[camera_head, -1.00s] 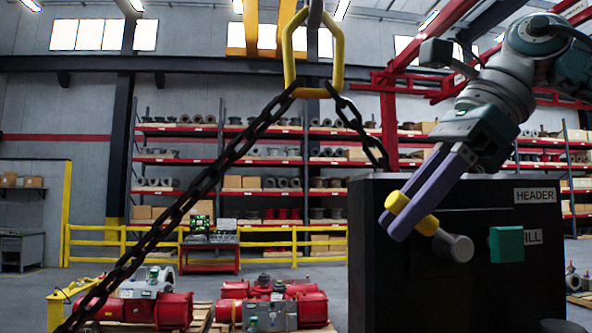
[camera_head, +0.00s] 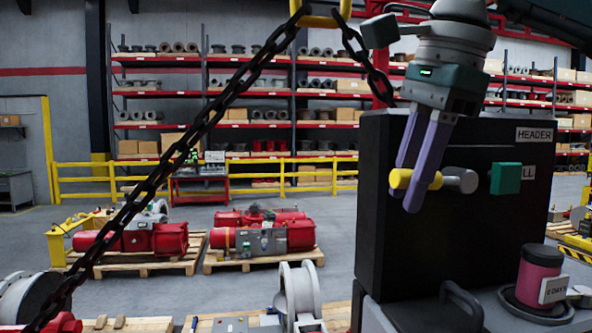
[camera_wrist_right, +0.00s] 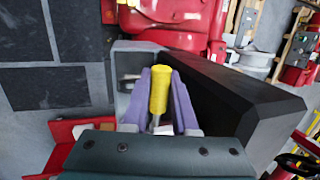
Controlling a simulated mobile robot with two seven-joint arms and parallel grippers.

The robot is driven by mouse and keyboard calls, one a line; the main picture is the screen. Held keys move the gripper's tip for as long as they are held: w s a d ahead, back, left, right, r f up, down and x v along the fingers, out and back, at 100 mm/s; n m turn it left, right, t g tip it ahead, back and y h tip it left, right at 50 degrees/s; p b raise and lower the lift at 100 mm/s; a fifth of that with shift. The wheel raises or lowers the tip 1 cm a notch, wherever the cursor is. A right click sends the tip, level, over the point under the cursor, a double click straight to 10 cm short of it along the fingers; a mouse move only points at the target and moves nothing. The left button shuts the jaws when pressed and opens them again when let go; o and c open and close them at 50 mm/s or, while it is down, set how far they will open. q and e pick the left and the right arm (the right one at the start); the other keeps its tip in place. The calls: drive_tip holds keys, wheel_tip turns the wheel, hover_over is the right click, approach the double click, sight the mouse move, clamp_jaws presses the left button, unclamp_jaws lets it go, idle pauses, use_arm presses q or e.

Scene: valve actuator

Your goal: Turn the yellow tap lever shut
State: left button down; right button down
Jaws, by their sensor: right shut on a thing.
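The yellow tap lever (camera_head: 402,178) sticks out to the left of a grey round knob (camera_head: 461,180) on the front of a black box (camera_head: 475,240). It lies about level in the head view. My right gripper (camera_head: 412,196) comes down from above with its two purple fingers on either side of the lever, shut on it. In the right wrist view the yellow lever (camera_wrist_right: 159,90) sits between the purple fingers (camera_wrist_right: 160,100). The fingers hide part of the lever in the head view. My left gripper is not in view.
A green block (camera_head: 505,178) sits right of the knob, partly covering a label, below a HEADER label (camera_head: 534,134). A dark chain (camera_head: 190,150) hangs across the left. A pink-and-black container (camera_head: 538,275) stands at lower right. Red machines on pallets (camera_head: 262,232) stand behind.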

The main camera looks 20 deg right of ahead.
idle(0.3)
drive_tip(key=c, duration=1)
unclamp_jaws()
